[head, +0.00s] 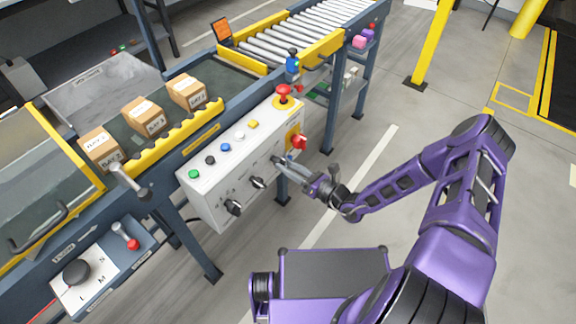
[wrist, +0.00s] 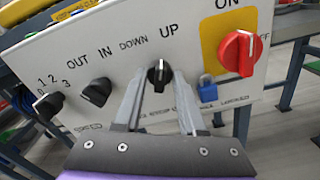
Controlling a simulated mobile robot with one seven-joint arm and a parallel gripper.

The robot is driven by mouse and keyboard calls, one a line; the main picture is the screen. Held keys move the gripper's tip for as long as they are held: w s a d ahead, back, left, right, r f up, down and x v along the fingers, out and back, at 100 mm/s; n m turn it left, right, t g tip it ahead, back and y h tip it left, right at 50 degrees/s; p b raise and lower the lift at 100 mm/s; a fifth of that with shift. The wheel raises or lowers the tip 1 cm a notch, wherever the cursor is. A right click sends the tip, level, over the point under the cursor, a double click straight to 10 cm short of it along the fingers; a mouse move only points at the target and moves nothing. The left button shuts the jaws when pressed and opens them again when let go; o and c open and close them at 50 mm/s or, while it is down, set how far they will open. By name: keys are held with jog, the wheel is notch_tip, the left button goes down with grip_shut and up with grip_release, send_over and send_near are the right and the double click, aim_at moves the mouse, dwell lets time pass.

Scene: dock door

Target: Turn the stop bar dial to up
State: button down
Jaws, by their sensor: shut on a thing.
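The stop bar dial (wrist: 158,76) is a black knob under the words DOWN and UP on the white control panel (wrist: 125,45). Its light pointer mark points nearly straight up in the wrist view, between the two words. My gripper (wrist: 158,84) is shut on the dial, with one finger on each side of it. In the head view, my gripper (head: 280,161) reaches the panel's front face from the right and its fingertips mostly hide the dial. The small lettering below the dial is partly covered by my fingers.
Left of the dial are an OUT/IN knob (wrist: 97,92) and a numbered knob (wrist: 48,104). Close on its right are a red rotary switch (wrist: 238,52) on a yellow plate and a blue padlock (wrist: 207,90). A red mushroom button (head: 284,92) tops the panel. Floor on the right is clear.

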jog(key=shift+m, duration=0.7)
jog(key=c, duration=0.9)
grip_release()
jog(key=shift+o, duration=0.2)
jog(key=p+v, duration=0.1)
jog(key=v, duration=1.6)
jog(key=shift+s+d, duration=0.2)
jog(key=shift+f, duration=0.1)
